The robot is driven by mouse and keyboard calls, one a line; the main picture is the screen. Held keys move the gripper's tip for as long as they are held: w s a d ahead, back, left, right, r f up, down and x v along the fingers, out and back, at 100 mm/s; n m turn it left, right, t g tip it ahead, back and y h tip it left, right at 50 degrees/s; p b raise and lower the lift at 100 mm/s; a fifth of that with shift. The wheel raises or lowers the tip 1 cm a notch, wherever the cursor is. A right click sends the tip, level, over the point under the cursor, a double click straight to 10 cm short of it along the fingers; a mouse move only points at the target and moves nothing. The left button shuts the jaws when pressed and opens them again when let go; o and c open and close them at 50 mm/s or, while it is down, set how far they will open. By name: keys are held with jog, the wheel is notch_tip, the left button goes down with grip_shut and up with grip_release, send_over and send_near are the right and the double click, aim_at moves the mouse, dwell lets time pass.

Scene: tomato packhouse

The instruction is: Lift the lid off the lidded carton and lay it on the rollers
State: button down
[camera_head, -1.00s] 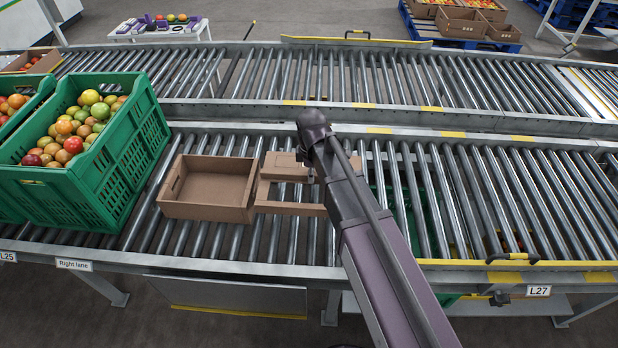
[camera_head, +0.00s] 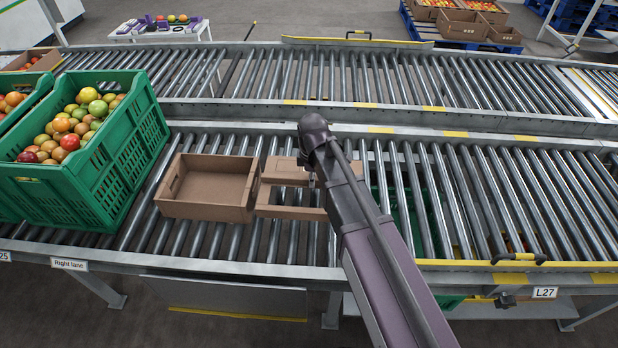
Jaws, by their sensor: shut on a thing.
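An open, empty brown carton (camera_head: 207,210) sits on the near rollers, to the right of a green crate. Just right of it is a flat brown cardboard piece, the lid (camera_head: 283,212), with rollers showing through its gap. The lid's right part is hidden behind my arm. My gripper (camera_head: 313,179) is mostly hidden by my arm's end and shows only as a small part at the lid. It is shut on the lid. I cannot tell whether the lid touches the rollers or hangs just above them.
A green crate (camera_head: 118,165) full of tomatoes stands at the left on the near rollers. The near rollers (camera_head: 480,200) right of my arm are bare on top. A second roller lane (camera_head: 380,80) runs behind. A yellow-edged rail (camera_head: 520,265) lies along the near right side.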

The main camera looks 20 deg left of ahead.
jog(key=shift+f+b, duration=2.25)
jog(key=shift+f, duration=0.3)
jog(key=shift+c, duration=2.3)
grip_release()
jog(key=shift+c, duration=0.2)
jog(key=shift+c, duration=1.3)
jog(key=shift+w, duration=0.1)
jog(key=shift+r, duration=0.15)
jog(key=shift+r+p, duration=2.85)
jog(key=shift+p, duration=0.15)
